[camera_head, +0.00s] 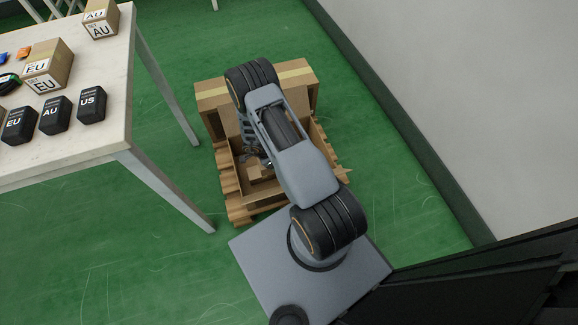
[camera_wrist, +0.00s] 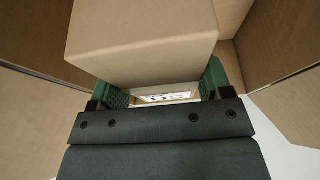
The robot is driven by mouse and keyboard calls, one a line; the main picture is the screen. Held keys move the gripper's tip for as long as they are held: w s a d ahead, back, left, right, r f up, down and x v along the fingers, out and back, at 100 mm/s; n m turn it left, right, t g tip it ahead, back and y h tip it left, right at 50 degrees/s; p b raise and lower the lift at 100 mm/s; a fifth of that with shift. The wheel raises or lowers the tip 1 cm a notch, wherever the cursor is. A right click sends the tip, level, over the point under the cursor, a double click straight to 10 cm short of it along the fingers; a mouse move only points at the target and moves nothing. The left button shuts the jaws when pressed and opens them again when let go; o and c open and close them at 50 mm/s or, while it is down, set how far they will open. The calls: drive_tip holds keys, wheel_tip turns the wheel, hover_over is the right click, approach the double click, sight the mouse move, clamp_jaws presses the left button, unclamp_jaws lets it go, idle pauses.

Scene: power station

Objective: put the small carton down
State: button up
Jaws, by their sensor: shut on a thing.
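In the wrist view my gripper (camera_wrist: 163,88) is shut on a small carton (camera_wrist: 142,45), with a green finger pad on either side of it. A white label with dark print shows between the fingers; I cannot tell whether it is on the held carton. Brown cardboard walls (camera_wrist: 35,75) of an open box surround the gripper. In the head view the open box (camera_head: 237,197) is on a wooden pallet, and my arm reaches over it. My arm hides most of the gripper there. I cannot tell whether the small carton touches the box floor.
A larger taped carton (camera_head: 298,75) stands behind the open box. The pallet (camera_head: 240,217) is on the green floor. A white table (camera_head: 80,148) at the left holds an EU carton (camera_head: 47,66), an AU carton (camera_head: 101,21) and black adapters (camera_head: 55,115). A wall is at the right.

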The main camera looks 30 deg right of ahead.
drive_tip(key=d+f+b, duration=0.1)
drive_tip(key=d, duration=0.1)
drive_tip(key=d+f+b, duration=0.1)
drive_tip(key=d, duration=0.1)
drive_tip(key=d+f, duration=0.1)
drive_tip(key=d, duration=0.1)
drive_tip(key=shift+w+d+f+b, duration=0.1)
drive_tip(key=shift+d+f+b, duration=0.15)
drive_tip(key=shift+d+b, duration=0.15)
drive_tip(key=d+f+b, duration=0.2)
drive_tip(key=d+f, duration=0.2)
drive_tip(key=shift+d+f+b, duration=0.1)
drive_tip(key=shift+f+b, duration=0.05)
drive_tip(key=shift+b, duration=0.15)
drive_tip(key=shift+w+d+f+b, duration=0.1)
drive_tip(key=shift+d+f+b, duration=0.2)
drive_tip(key=shift+d+f, duration=0.25)
drive_tip(key=shift+d+f+b, duration=0.2)
drive_tip(key=shift+f+b, duration=0.6)
drive_tip(key=shift+f, duration=0.85)
drive_tip(key=shift+f, duration=0.15)
